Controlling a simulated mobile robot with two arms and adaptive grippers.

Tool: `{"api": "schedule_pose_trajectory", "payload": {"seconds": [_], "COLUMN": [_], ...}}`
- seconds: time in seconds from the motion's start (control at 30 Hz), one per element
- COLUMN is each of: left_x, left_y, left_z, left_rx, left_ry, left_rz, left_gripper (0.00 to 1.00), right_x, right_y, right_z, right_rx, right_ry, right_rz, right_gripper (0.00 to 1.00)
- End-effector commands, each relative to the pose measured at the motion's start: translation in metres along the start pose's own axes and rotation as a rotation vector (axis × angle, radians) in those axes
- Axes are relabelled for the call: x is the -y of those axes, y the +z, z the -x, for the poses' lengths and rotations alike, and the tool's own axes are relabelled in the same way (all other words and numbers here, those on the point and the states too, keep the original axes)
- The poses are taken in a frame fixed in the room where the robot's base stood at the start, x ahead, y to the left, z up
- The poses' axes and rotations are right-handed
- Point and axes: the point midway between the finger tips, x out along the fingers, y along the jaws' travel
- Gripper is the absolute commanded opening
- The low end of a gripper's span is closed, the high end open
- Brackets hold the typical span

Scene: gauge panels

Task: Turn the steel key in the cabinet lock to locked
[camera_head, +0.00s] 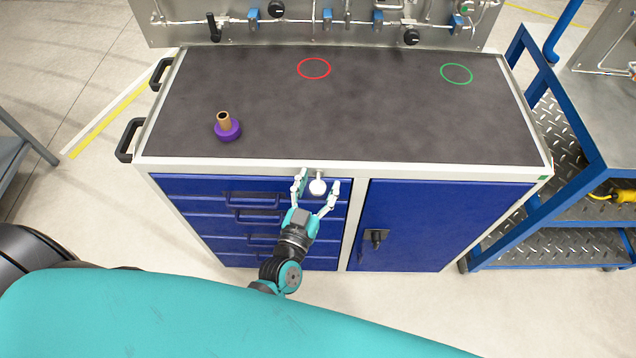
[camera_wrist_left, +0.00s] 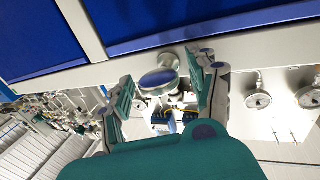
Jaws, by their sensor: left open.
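The steel key (camera_head: 318,187) sticks out of the front frame at the top of the blue drawers. Its round, shiny head faces me; it also shows large in the left wrist view (camera_wrist_left: 158,82). My left gripper (camera_head: 318,182) is open, with one finger on each side of the key head. In the left wrist view, the key is between the open fingers (camera_wrist_left: 163,75) with gaps visible, and nothing is gripped. The lock marking and the key's exact turn angle cannot be made out. My right gripper is not in view.
The cabinet's dark top (camera_head: 370,115) holds a purple knob-like piece with a tan stem (camera_head: 228,130), a red ring (camera_head: 314,68) and a green ring (camera_head: 457,74). A black door handle (camera_head: 375,237) juts out to the right. A blue cart (camera_head: 560,130) stands at the right.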

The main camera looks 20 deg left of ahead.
Motion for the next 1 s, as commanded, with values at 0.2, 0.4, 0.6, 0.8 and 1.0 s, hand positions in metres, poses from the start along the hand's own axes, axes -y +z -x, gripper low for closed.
{"api": "schedule_pose_trajectory", "payload": {"seconds": [0.2, 0.4, 0.6, 0.8, 1.0], "left_x": [0.0, 0.0, 0.0, 0.0001, 0.0], "left_y": [0.0, -0.0001, -0.0002, 0.0003, 0.0017], "left_z": [-0.0001, 0.0, 0.0001, 0.0001, 0.0002], "left_rx": [0.0, 0.0, -0.001, -0.003, -0.021], "left_ry": [0.0, 0.0, 0.0, 0.0, 0.001], "left_rz": [0.0, 0.001, 0.0, 0.007, 0.061], "left_gripper": [0.58, 0.32, 0.06, 0.01, 0.01], "right_x": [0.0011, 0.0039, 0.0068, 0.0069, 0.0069], "right_y": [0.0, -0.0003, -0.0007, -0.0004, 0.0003], "right_z": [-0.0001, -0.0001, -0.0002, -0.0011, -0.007], "right_rx": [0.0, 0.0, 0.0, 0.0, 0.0], "right_ry": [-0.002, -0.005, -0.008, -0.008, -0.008], "right_rz": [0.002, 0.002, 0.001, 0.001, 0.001], "right_gripper": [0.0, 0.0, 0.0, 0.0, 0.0]}}
